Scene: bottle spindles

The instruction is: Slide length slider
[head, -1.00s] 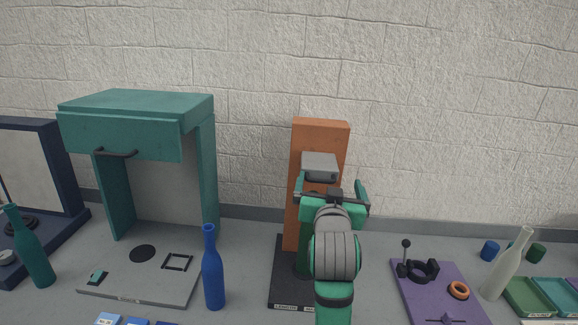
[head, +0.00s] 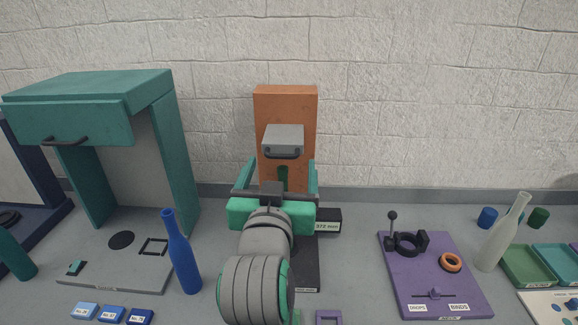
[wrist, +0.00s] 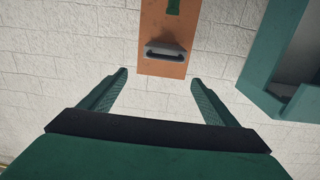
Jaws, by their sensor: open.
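A grey block with a dark bar handle (head: 283,136) sits on the front of an upright orange panel (head: 305,105). A dark base stands below it; its front label is too small to read. The handle also shows in the wrist view (wrist: 165,50), on the orange panel (wrist: 178,18). My gripper (head: 282,164) is open, in front of the panel and a little below the handle in the head view. In the wrist view my gripper (wrist: 159,78) has nothing between its fingers, and the handle lies beyond the fingertips. My arm hides part of the base.
A blue bottle (head: 181,255) stands to the left, before a green frame (head: 90,85). A purple board (head: 400,295) with a small slider (head: 434,293), labelled "DROPS" and "BINDS", lies to the right. A pale bottle (head: 504,235) stands beyond it.

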